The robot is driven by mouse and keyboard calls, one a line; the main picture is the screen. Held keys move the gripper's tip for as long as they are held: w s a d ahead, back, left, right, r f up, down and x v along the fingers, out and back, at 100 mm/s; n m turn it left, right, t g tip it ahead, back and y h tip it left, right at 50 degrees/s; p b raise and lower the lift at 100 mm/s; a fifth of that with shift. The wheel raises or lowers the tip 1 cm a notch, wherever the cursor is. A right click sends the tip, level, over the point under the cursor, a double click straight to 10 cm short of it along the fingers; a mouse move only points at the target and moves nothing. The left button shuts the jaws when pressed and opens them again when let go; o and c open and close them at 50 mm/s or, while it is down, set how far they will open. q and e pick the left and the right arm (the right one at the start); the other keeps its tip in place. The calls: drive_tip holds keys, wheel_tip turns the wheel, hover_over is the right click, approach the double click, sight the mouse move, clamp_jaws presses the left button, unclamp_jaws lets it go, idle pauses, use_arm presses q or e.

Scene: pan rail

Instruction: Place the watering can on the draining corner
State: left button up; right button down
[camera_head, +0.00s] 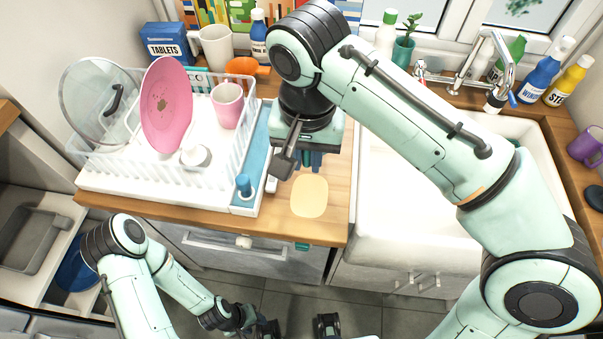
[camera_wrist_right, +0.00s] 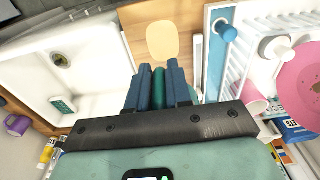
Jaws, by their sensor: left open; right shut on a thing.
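My right gripper (camera_head: 300,160) points down above the wooden counter between the dish rack and the sink. In the right wrist view its blue fingers (camera_wrist_right: 158,85) are shut on a dark green thing (camera_wrist_right: 158,90). Only a narrow strip of it shows, so I cannot tell whether it is the watering can. No whole watering can is visible. The white dish rack (camera_head: 120,185) stands left of this gripper; I cannot tell which part is the draining corner. A pale yellow pad (camera_head: 309,196) lies on the counter. My left gripper (camera_head: 268,328) is open, low before the cabinets.
The rack holds a glass lid (camera_head: 88,100), pink plate (camera_head: 166,110) and pink cup (camera_head: 227,105). A blue-topped thing (camera_head: 243,185) stands at its right edge. The white sink (camera_head: 400,210) is right of the counter. Bottles and a tap (camera_head: 480,60) line the back.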

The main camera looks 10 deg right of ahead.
use_arm(q)
drive_tip(key=shift+s+f+b, duration=0.35)
drive_tip(key=shift+f+b, duration=0.5)
drive_tip(key=shift+f, duration=0.05)
drive_tip(key=shift+s+f+b, duration=0.3)
drive_tip(key=shift+f+b, duration=0.5)
drive_tip(key=shift+f, duration=0.05)
drive_tip(key=shift+s+f+b, duration=0.35)
drive_tip(key=shift+f+b, duration=0.5)
drive_tip(key=shift+f, duration=0.05)
use_arm(e)
drive_tip(key=shift+f, duration=9.95)
drive_tip(key=shift+f, duration=0.15)
use_arm(q)
drive_tip(key=shift+f, duration=0.1)
use_arm(e)
drive_tip(key=c, duration=1)
unclamp_jaws()
drive_tip(key=shift+c, duration=0.2)
drive_tip(key=shift+r, duration=0.3)
use_arm(q)
drive_tip(key=r+p, duration=0.2)
drive_tip(key=shift+w+r, duration=0.4)
use_arm(e)
wheel_tip(320, 180, up, 12)
drive_tip(key=shift+s, duration=0.4)
